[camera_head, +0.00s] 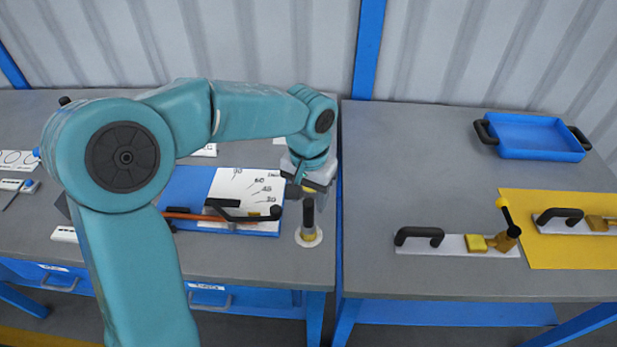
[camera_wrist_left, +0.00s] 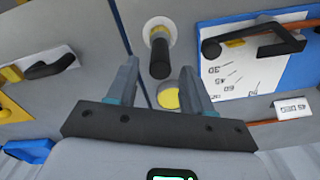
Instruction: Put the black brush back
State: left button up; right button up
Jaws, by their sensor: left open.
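The black brush (camera_head: 308,215) stands upright in a round white holder (camera_head: 299,237) near the right front of the left table. My left gripper (camera_head: 307,190) is just above and behind the brush in the head view. In the left wrist view, the gripper (camera_wrist_left: 161,68) is open with its fingers apart. The brush's black handle (camera_wrist_left: 160,58) shows between and beyond the fingertips there, with the holder (camera_wrist_left: 157,23) behind it. I cannot tell whether a finger touches the handle. My right gripper is not in view.
A blue board (camera_head: 185,187) with an angle sheet, black-handled tool and orange rod lies left of the brush. A yellow disc (camera_wrist_left: 168,97) lies near the fingers. The right table holds a blue tray (camera_head: 540,135), a handled plate (camera_head: 445,249) and a yellow mat (camera_head: 570,254).

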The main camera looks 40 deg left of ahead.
pick_arm(q)
notch_tip(320, 180, up, 6)
jog(key=shift+r, duration=0.4)
jog(key=shift+f, duration=0.1)
jog(key=shift+s, duration=0.1)
